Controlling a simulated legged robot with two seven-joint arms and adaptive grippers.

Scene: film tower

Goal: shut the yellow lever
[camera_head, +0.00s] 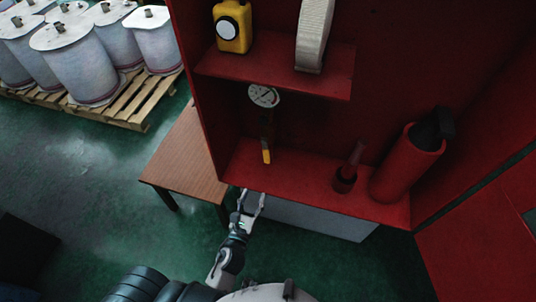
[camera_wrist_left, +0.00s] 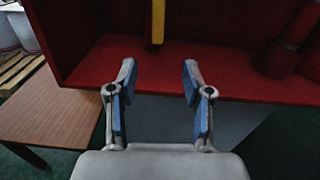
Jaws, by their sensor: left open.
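The yellow lever (camera_head: 266,156) hangs down below a round pressure gauge (camera_head: 263,96) inside the red cabinet (camera_head: 300,176). It also shows in the left wrist view (camera_wrist_left: 157,22), upright at the top, with its upper end cut off by the frame. My left gripper (camera_head: 253,194) is open and empty, in front of the cabinet's lower shelf edge and below the lever in the head view. In the left wrist view its blue-padded fingers (camera_wrist_left: 158,82) stand apart, with the lever above the gap between them, not touching. My right gripper is not in view.
A red cylinder (camera_head: 405,168) and a small red nozzle-like item (camera_head: 346,173) stand on the lower shelf, right of the lever. A yellow device (camera_head: 232,27) and a pale roll (camera_head: 314,35) sit above. A wooden table (camera_head: 188,160) stands at left.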

